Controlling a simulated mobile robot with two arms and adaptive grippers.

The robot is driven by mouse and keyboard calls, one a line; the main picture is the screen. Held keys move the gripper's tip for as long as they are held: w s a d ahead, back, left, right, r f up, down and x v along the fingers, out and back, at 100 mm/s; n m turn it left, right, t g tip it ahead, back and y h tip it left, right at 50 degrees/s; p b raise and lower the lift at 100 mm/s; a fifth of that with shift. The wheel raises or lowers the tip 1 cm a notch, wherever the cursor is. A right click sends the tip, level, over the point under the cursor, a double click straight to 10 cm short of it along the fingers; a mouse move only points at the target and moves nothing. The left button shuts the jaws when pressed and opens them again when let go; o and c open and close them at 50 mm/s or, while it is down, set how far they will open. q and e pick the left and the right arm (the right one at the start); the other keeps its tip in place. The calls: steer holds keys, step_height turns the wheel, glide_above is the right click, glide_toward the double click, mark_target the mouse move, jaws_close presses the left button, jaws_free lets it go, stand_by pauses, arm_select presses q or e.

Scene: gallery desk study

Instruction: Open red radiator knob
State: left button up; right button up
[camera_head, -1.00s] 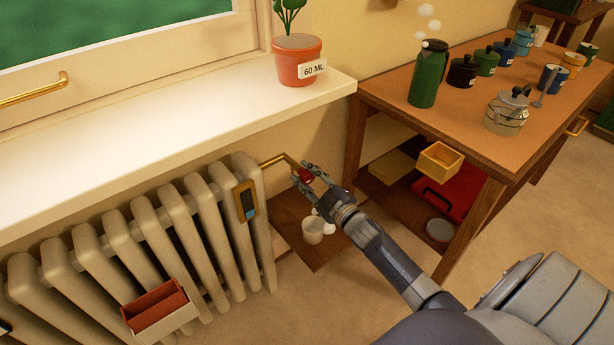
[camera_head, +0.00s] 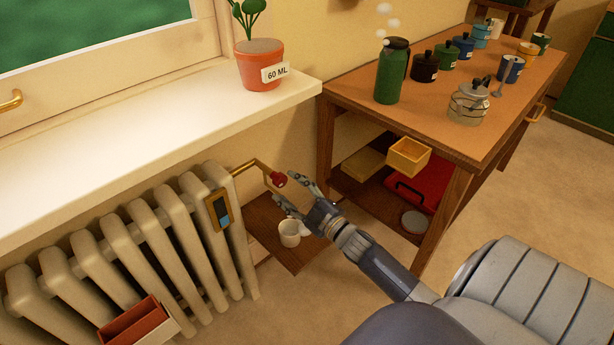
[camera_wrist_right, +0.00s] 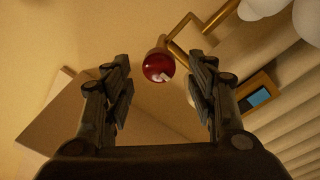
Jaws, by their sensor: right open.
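The red radiator knob (camera_head: 279,180) sits at the end of a brass pipe (camera_head: 256,165) at the right end of the cream radiator (camera_head: 184,232). My right gripper (camera_head: 283,190) is open, with its fingers pointing at the knob from the lower right. In the right wrist view the round red knob (camera_wrist_right: 158,66) lies ahead, between and just beyond the open fingertips (camera_wrist_right: 160,75). Nothing is held, and there is a small gap to the knob. My left gripper is not in view.
A low wooden board (camera_head: 270,222) with a white cup (camera_head: 289,233) lies below my right gripper. A wooden table (camera_head: 440,110) with a green flask (camera_head: 392,72) and several pots stands to the right. The white windowsill (camera_head: 150,145) overhangs the radiator.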

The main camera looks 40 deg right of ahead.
steer(key=s, duration=0.7)
steer(key=shift+d+f, duration=0.3)
